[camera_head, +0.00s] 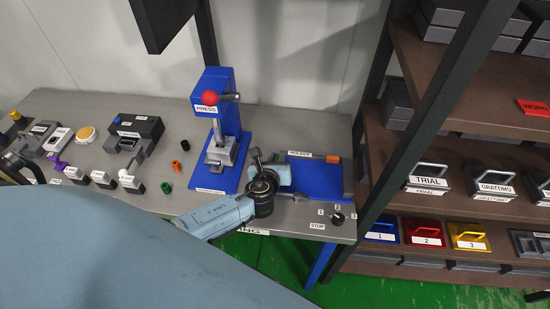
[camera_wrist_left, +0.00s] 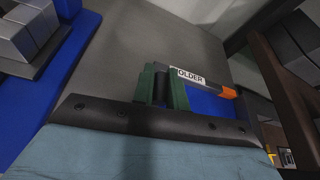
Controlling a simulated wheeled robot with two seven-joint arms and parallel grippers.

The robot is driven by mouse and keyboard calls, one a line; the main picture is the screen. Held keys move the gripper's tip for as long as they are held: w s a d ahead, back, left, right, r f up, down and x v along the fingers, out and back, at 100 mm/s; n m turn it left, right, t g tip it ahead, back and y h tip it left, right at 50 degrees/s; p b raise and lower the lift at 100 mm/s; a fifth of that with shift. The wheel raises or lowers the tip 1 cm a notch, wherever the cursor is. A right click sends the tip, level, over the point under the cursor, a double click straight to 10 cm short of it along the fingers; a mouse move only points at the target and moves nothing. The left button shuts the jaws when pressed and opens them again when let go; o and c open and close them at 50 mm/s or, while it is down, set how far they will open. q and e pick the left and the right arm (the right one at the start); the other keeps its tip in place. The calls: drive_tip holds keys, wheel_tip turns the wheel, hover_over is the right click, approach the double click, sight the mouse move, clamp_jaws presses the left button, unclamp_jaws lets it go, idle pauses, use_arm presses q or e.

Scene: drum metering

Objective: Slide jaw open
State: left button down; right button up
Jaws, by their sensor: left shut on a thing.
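The holder, a blue block (camera_head: 318,179) with a "HOLDER" label (camera_head: 299,154) and an orange-tipped bar (camera_head: 332,159), stands at the right end of the bench. My left gripper (camera_head: 272,161) is at the holder's left side, its fingers mostly hidden by my wrist in the head view. In the left wrist view, its green fingers (camera_wrist_left: 163,88) are shut on a small dark upright piece between them, which looks like the jaw's handle. The label and orange tip (camera_wrist_left: 229,93) lie just right of the fingers. The jaw's opening cannot be made out. My right gripper is not in view.
A blue press (camera_head: 216,130) with a red knob stands left of the holder. A dial (camera_head: 337,218) sits at the bench's front right. A dark-framed shelf (camera_head: 480,126) rises close on the right.

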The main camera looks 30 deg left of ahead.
use_arm(q)
drive_tip(key=c, duration=1.4)
unclamp_jaws()
drive_tip(key=shift+s+a, duration=0.15)
drive_tip(key=shift+a, duration=0.1)
drive_tip(key=shift+c, duration=0.2)
drive_tip(key=shift+d, duration=0.1)
drive_tip(key=shift+s+d+r, duration=0.1)
drive_tip(key=shift+s, duration=0.15)
drive_tip(key=p+v, duration=0.1)
drive_tip(key=v, duration=1.1)
drive_tip(key=shift+s+r, duration=0.15)
drive_tip(key=shift+s, duration=0.2)
drive_tip(key=shift+d, duration=0.1)
